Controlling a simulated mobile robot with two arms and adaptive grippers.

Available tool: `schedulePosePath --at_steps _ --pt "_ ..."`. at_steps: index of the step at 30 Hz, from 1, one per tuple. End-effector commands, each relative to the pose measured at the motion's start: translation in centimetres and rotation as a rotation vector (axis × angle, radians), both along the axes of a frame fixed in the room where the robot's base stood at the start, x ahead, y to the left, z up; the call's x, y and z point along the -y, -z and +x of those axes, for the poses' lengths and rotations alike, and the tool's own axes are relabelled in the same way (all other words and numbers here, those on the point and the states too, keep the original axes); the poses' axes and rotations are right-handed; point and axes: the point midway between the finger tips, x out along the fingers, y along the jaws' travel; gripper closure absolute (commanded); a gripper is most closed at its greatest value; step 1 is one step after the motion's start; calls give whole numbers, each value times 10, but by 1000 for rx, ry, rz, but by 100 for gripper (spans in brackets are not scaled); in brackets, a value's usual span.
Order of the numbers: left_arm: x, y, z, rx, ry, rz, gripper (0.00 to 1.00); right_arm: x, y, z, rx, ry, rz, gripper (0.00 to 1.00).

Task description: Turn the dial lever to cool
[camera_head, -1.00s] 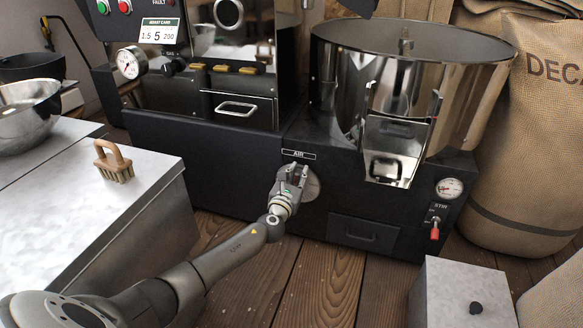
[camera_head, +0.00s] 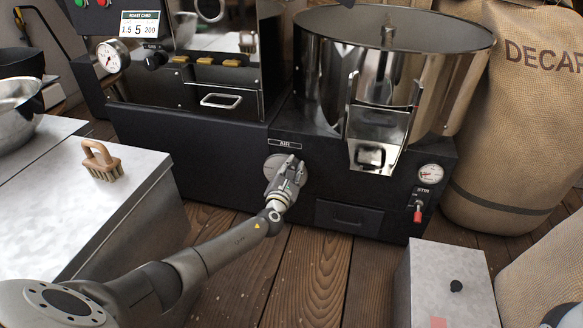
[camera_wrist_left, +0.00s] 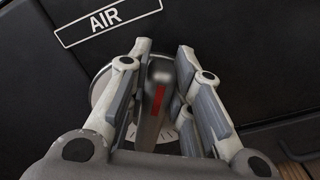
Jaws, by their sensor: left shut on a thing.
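The AIR dial (camera_head: 271,167) is a round pale disc on the black front of the roaster, under the AIR label (camera_head: 286,144). In the left wrist view, its grey dial lever (camera_wrist_left: 158,72) has a red stripe and stands between my fingers. My left gripper (camera_head: 292,168) is shut on the lever, over the right part of the dial. It also shows in the left wrist view (camera_wrist_left: 156,90), a finger on each side of the lever. Part of a scale (camera_wrist_left: 165,134) shows below; the gripper hides most of the dial face, and I cannot read a cool mark.
The chrome cooling drum (camera_head: 395,70) and its chute (camera_head: 375,140) stand right of the dial. A STIR switch (camera_head: 418,212) is further right. A metal-topped bench (camera_head: 90,215) with a brush (camera_head: 101,160) is at left, a grey bin (camera_head: 450,280) at front right.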

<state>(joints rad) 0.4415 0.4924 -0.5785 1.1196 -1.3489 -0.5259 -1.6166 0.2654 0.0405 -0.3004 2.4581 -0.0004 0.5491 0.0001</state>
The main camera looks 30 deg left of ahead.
Motion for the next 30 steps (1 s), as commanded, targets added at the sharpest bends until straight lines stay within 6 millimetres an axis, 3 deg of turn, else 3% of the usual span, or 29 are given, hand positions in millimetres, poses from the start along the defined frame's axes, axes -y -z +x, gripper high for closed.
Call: schedulePosePath --at_steps 5,6,11,22,30 --pt "1 1 0 -3 3 9 100 0 0 0 -1 0 0 60" --pt "1 1 0 -3 3 9 77 0 0 0 -1 0 0 60" --pt "1 1 0 -3 3 5 57 0 0 0 -1 0 0 60" --pt "1 1 -3 -2 2 3 57 0 0 0 1 1 -2 60" --pt "8 2 -31 -3 3 3 57 0 0 0 0 1 -1 60"
